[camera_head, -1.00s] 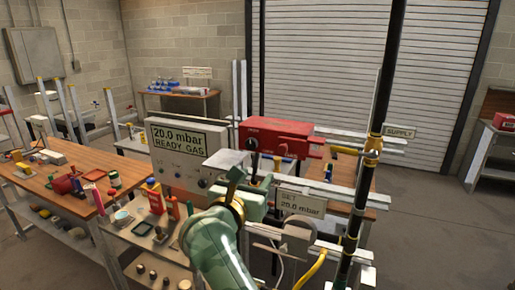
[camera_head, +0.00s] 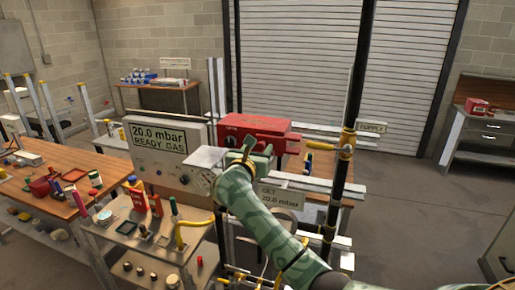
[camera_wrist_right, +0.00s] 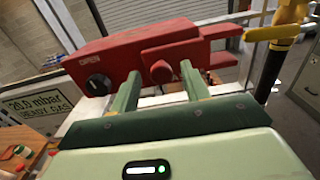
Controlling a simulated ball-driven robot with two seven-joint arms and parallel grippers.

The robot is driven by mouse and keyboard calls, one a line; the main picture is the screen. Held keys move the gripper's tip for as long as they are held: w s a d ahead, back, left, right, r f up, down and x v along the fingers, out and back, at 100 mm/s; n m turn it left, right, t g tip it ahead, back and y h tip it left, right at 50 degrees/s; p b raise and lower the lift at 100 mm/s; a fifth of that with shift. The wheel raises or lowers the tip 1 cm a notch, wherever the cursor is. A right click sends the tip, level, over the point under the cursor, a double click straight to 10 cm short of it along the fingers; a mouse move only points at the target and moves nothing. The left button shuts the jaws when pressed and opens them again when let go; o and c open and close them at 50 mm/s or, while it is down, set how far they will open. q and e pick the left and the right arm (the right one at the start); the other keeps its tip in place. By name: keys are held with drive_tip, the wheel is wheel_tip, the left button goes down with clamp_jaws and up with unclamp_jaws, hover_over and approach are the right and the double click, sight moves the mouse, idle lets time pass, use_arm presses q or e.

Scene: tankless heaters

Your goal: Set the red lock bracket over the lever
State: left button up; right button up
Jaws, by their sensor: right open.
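A red fixture (camera_head: 262,128) stands at the middle of the bench. In the right wrist view the red fixture (camera_wrist_right: 115,55) has an OPEN label, a black knob and a pronged right end; I cannot tell whether the lock bracket is this pronged part. A yellow lever (camera_wrist_right: 272,34) sits on the dark pipe at its right; the lever (camera_head: 322,147) also shows in the head view. My right gripper (camera_head: 248,150) is open and empty in front of the fixture. Its fingers (camera_wrist_right: 160,84) stand either side of a round red boss, contact unclear. My left gripper is out of view.
A white gauge box (camera_head: 165,152) reading 20.0 mbar READY GAS stands left of my arm. A dark vertical pipe (camera_head: 342,190) rises at the right. A grey cart (camera_head: 150,240) with small items is at front left. Open floor (camera_head: 430,200) lies to the right.

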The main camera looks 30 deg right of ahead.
sight(277, 144)
clamp_jaws()
drive_tip(key=s+d+p, duration=0.1)
drive_tip(key=s+d, duration=0.1)
drive_tip(key=s, duration=0.1)
drive_tip(key=shift+d, duration=0.15)
drive_tip(key=shift+s+d, duration=0.3)
drive_tip(key=shift+d, duration=0.05)
drive_tip(key=shift+w+a, duration=0.1)
unclamp_jaws()
